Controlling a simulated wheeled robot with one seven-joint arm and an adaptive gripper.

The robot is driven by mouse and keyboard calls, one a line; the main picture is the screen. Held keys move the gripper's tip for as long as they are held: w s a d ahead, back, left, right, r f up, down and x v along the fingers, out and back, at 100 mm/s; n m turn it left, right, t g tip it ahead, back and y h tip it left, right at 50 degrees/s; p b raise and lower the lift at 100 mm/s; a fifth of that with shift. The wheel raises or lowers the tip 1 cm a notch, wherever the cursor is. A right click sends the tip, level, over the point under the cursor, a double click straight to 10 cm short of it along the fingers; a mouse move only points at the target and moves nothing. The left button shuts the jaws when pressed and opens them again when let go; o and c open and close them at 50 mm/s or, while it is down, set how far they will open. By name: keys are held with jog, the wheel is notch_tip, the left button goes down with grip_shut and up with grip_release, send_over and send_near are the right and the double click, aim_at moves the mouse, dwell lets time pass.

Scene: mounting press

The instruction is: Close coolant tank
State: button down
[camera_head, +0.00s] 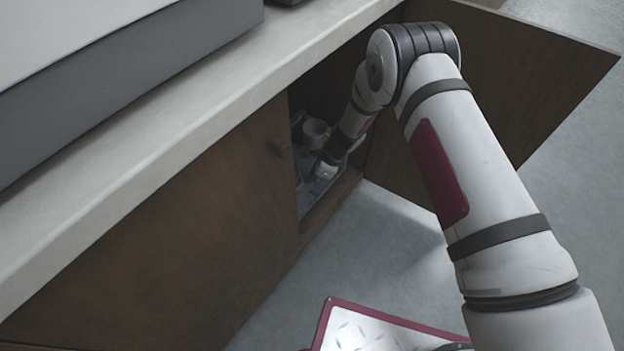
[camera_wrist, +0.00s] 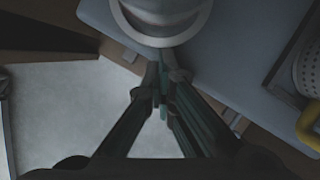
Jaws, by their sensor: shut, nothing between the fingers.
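The coolant tank (camera_head: 310,192) is a blue-grey box low inside the open cabinet under the counter. In the wrist view its flat blue-grey top (camera_wrist: 235,60) fills the upper right, with a round whitish cylinder (camera_wrist: 165,18) at the top centre. My gripper (camera_wrist: 163,85) is shut and empty, its fingertips by the tank's front edge, just below the cylinder. I cannot tell whether they touch the tank. In the head view my arm reaches into the cabinet and hides part of the tank; the fingers are not clear there.
The right cabinet door (camera_head: 500,75) stands open; the left door (camera_head: 170,225) is shut. The counter (camera_head: 200,95) runs above, with a grey machine (camera_head: 120,70) on it. A perforated part (camera_wrist: 308,65) and a yellow handle (camera_wrist: 309,127) are at the wrist view's right.

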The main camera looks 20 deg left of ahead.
jog(key=shift+a, duration=0.15)
jog(key=w+d+r+p, duration=0.1)
jog(key=d+r+p, duration=0.2)
jog(key=d+r, duration=0.5)
jog(key=shift+w+r+p, duration=0.15)
jog(key=shift+r+p, duration=0.15)
jog(key=shift+r, duration=0.35)
